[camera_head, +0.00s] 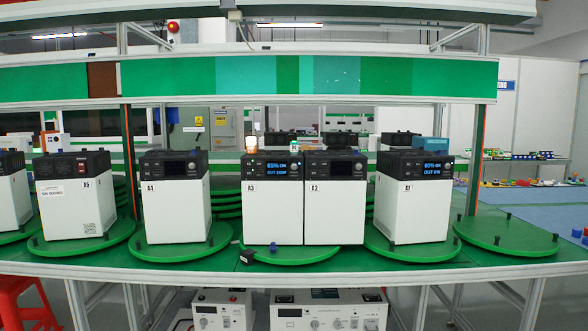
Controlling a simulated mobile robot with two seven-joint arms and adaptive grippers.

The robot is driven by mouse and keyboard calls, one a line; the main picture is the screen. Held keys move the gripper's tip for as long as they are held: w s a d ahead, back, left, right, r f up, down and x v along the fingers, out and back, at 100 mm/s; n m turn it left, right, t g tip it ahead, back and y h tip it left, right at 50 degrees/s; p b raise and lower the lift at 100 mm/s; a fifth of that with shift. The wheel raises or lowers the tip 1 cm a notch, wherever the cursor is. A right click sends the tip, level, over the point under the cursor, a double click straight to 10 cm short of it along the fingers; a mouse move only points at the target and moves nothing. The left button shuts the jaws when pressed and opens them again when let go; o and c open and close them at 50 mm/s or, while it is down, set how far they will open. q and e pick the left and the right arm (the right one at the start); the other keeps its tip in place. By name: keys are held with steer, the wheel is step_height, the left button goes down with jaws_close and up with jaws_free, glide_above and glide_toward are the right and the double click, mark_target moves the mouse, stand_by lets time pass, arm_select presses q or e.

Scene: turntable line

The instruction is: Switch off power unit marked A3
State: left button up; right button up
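The power unit marked A3 (272,212) is a white box with a black top, upright on a round green turntable (290,257) in the middle. Its blue display (278,168) is lit with text, and a knob and buttons sit on the black front around it. I cannot make out which control is its power switch. The unit marked A2 (333,212) stands right beside it on the same turntable, its display dark. Neither of my grippers is in view.
Unit A1 (412,210) at the right has a lit display. A4 (176,212) is dark, and A5 (75,208) shows a red switch. An empty turntable (506,238) is at the right. A green overhead beam (430,78) spans above the units.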

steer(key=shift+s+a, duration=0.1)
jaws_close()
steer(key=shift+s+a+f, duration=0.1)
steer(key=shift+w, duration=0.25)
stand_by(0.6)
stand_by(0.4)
